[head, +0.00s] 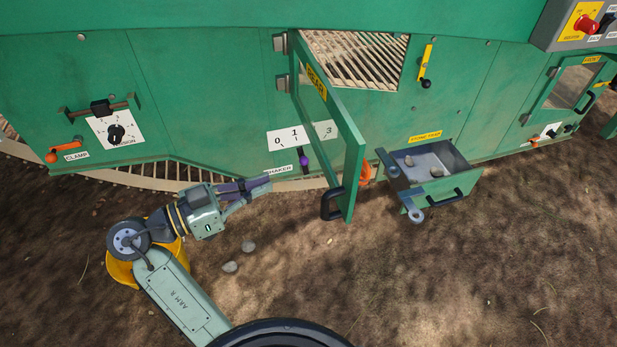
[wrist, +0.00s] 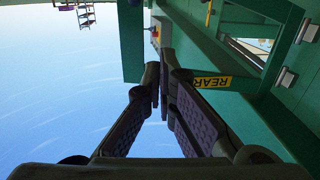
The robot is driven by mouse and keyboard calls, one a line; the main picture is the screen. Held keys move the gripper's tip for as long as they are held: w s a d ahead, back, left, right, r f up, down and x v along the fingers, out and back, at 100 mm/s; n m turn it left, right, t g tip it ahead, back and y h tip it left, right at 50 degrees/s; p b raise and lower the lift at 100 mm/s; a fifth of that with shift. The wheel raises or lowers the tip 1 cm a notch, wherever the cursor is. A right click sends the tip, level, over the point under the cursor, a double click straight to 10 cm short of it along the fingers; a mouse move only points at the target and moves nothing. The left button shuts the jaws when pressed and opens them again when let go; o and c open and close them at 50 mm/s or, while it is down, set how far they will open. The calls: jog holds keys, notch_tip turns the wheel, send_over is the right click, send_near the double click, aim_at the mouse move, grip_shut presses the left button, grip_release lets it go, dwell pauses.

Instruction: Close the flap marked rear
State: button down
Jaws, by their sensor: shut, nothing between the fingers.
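The rear flap (head: 354,165) is a green frame with a yellow REAR label (head: 316,83) and a black handle (head: 331,204). It stands open, swung out from its hinges (head: 281,82) at the left edge of a slatted opening (head: 362,58). My gripper (head: 268,184) is shut and empty, to the left of the flap and apart from its handle in the head view. In the wrist view the fingertips (wrist: 164,82) are together, and the REAR label (wrist: 211,82) shows just right of them. Any contact with the flap cannot be told.
A purple-handled shaker lever (head: 304,162) sits on the green panel between my gripper and the flap. A stone trap drawer (head: 448,187) stands pulled out right of the flap. An orange clamp lever (head: 62,151) is far left. Loose stones (head: 230,267) lie on open ground.

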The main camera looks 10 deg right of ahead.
jog(key=s+d+m+g, duration=0.1)
jog(key=s+m+g, duration=0.1)
jog(key=s+g, duration=0.1)
jog(key=p, duration=0.3)
send_near(349, 179)
jog(key=shift+h, duration=0.4)
jog(key=d, duration=0.5)
jog(key=shift+w+d+f, duration=0.15)
jog(key=shift+w+d, duration=0.05)
jog(key=shift+d, duration=0.2)
jog(key=shift+w+d+f, duration=0.1)
jog(key=shift+d, duration=0.45)
